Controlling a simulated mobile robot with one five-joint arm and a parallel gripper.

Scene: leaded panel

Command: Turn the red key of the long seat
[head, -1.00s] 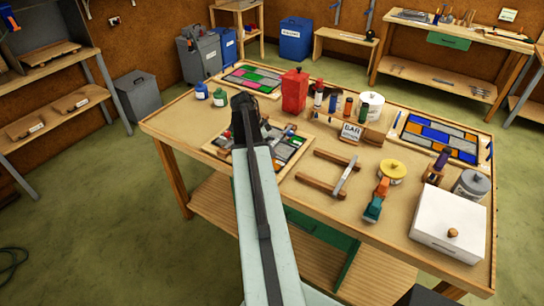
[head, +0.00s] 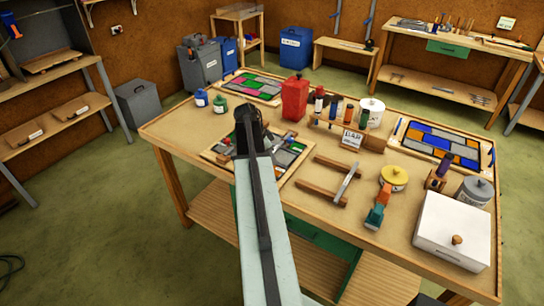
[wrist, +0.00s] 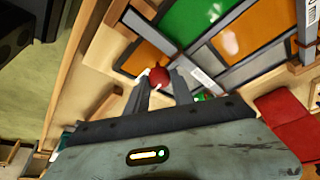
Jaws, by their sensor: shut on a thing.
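The red key (wrist: 155,77) has a rounded red head and shows in the wrist view between the tips of my gripper's fingers. My gripper (wrist: 160,82) is shut on it, beside the wooden edge of the leaded panel. The panel (wrist: 228,45) has green, orange and pale glass between grey strips. In the head view my gripper is over the left part of the panel's tray (head: 291,169), and my arm hides the key and much of the panel. I cannot make out the long seat clearly.
Two wooden bars with a metal strip (head: 346,187) lie to the right of the panel. A red canister (head: 295,98), a bottle rack (head: 335,125) and a white box (head: 453,229) stand on the table. A red object (wrist: 283,118) is right of my gripper in the wrist view.

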